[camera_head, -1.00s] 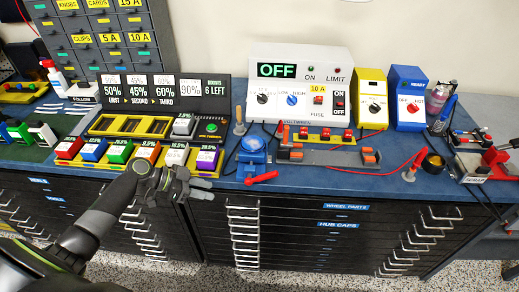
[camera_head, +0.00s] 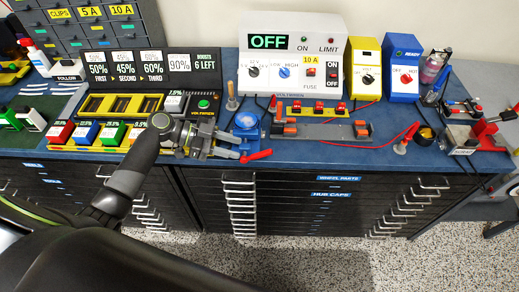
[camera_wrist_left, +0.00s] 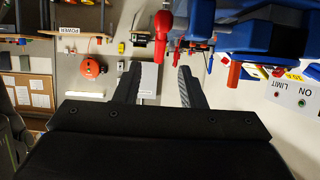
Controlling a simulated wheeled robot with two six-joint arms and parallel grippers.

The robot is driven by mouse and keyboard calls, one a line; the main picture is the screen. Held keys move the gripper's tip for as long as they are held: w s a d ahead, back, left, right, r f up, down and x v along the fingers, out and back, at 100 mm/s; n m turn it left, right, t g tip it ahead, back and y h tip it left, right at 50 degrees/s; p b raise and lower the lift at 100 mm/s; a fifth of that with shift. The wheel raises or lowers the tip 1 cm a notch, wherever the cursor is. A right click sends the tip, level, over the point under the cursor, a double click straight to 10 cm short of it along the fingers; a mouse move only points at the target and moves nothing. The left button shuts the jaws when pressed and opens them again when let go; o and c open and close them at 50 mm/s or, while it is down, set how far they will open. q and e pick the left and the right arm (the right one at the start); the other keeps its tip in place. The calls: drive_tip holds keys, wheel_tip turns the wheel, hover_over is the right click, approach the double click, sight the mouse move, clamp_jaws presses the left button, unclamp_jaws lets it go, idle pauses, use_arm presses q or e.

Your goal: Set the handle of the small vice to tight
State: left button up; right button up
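The small vice (camera_head: 246,124) is blue and stands near the front edge of the bench. Its red handle (camera_head: 257,155) sticks out at the front, pointing right. In the left wrist view the red handle (camera_wrist_left: 163,22) hangs at the top, beyond and roughly between the fingertips, with blue vice parts (camera_wrist_left: 200,18) beside it. My left gripper (camera_head: 236,147) is just left of the handle, its fingers pointing at it. In the left wrist view the gripper (camera_wrist_left: 160,70) is open, with nothing between its fingers. My right gripper is out of view.
A power supply (camera_head: 290,60) reading OFF stands behind the vice. A tray of coloured blocks (camera_head: 100,148) lies to the left, partly under my left arm. A fuse strip (camera_head: 318,132) sits right of the vice. A red cable (camera_head: 375,143) runs further right.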

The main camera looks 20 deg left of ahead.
sight(258, 154)
use_arm(q)
drive_tip(key=p+x, duration=0.2)
drive_tip(key=x, duration=0.6)
drive_tip(key=shift+p, duration=0.3)
drive_tip(key=shift+d+f, duration=0.2)
drive_tip(key=shift+d, duration=0.15)
clamp_jaws()
